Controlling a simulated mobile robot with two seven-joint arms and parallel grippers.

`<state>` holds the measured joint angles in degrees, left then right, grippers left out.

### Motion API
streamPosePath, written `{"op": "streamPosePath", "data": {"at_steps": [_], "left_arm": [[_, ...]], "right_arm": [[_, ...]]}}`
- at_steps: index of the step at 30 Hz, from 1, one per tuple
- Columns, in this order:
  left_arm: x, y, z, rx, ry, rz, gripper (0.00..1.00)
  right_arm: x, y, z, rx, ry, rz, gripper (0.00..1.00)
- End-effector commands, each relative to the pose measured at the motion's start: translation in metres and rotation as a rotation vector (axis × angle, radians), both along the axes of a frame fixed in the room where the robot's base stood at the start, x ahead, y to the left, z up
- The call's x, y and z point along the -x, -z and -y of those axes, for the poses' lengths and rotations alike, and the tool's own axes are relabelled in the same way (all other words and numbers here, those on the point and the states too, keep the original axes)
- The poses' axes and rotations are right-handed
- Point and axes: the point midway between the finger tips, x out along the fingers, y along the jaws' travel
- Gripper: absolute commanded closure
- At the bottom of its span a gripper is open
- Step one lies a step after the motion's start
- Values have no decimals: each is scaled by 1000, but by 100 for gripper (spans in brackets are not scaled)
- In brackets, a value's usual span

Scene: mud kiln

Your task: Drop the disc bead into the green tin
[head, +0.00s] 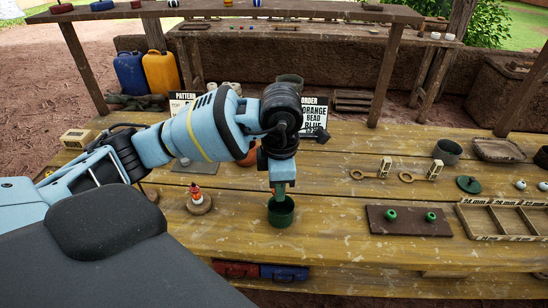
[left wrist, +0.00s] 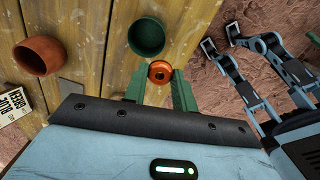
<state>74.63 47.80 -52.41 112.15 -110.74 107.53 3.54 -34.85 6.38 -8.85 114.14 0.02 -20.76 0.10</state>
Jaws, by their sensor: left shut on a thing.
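The orange disc bead (left wrist: 160,71) sits between the green fingertips of my left gripper (left wrist: 160,84), which is shut on it. In the head view, my left gripper (head: 280,188) points down just over the green tin (head: 281,214); the bead is mostly hidden there. The tin stands upright and open on the plank table. The left wrist view shows the tin's round mouth (left wrist: 147,37) just beyond the bead, and the bead appears outside its rim in that view.
A terracotta bowl (left wrist: 38,56) stands near the tin. A red-and-white stacked piece (head: 198,199) is left of it. A dark board (head: 408,228) with two green beads and a divided wooden tray (head: 488,222) lie to the right. Order cards (head: 313,112) stand behind.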

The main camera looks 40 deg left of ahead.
Motion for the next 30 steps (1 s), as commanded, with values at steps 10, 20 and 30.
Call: {"op": "streamPosePath", "data": {"at_steps": [10, 20, 30], "left_arm": [[-21, -22, -21, 0, -745, 2, 94], [-29, -30, -31, 1, -1104, -1, 94], [-30, -26, -31, -1, -1122, -2, 94]], "right_arm": [[-10, -13, 2, 3, -2, 28, 17], [-15, -19, 2, 3, -1, 40, 17], [-12, -16, 2, 4, 0, 34, 17]]}}
